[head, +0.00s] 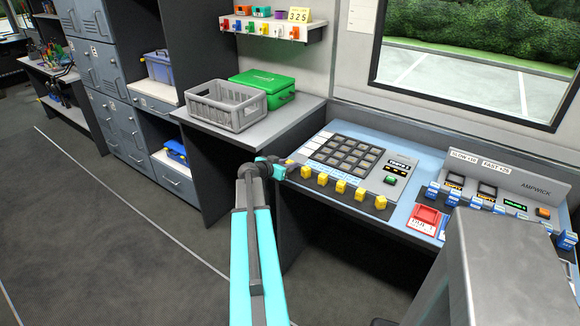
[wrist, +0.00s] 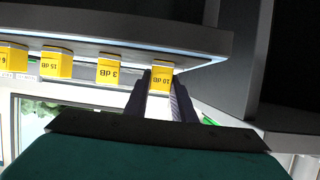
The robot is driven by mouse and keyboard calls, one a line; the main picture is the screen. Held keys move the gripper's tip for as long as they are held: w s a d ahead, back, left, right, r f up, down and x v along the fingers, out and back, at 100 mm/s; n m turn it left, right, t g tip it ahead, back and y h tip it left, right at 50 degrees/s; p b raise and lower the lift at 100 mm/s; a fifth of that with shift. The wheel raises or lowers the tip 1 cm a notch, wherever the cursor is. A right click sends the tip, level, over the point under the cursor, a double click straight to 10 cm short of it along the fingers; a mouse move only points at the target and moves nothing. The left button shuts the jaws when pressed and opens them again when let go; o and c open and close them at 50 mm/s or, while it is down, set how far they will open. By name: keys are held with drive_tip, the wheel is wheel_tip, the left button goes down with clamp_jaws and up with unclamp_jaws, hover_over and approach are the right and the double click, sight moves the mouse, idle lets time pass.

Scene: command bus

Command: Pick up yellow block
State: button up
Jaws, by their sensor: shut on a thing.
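My gripper (head: 284,165) is at the left end of a row of yellow blocks along the front edge of the blue console. In the wrist view, my gripper (wrist: 160,95) has its two dark fingers closed on a yellow block (wrist: 162,76) marked 10 dB. That block (head: 291,162) is partly hidden by my gripper in the head view. It is still at the console edge, in line with the others. Beside it are a yellow block marked 3 dB (wrist: 109,70) and one marked 15 dB (wrist: 56,63). The wrist view shows the labels upside down.
A grey crate (head: 225,107) and a green case (head: 280,98) stand on the counter to the left. The floor to the left is clear.

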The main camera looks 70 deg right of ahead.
drive_tip(key=shift+r, duration=0.1)
drive_tip(key=shift+r+b, duration=0.65)
drive_tip(key=shift+r, duration=0.7)
drive_tip(key=shift+a+r, duration=0.25)
drive_tip(key=shift+r, duration=0.05)
drive_tip(key=s+a+r+b, duration=0.1)
drive_tip(key=s+a+b, duration=0.1)
drive_tip(key=a, duration=1.1)
drive_tip(key=shift+r, duration=0.3)
drive_tip(key=shift+s+a+p, duration=0.1)
drive_tip(key=shift+a+p, duration=0.15)
drive_tip(key=shift+p, duration=0.55)
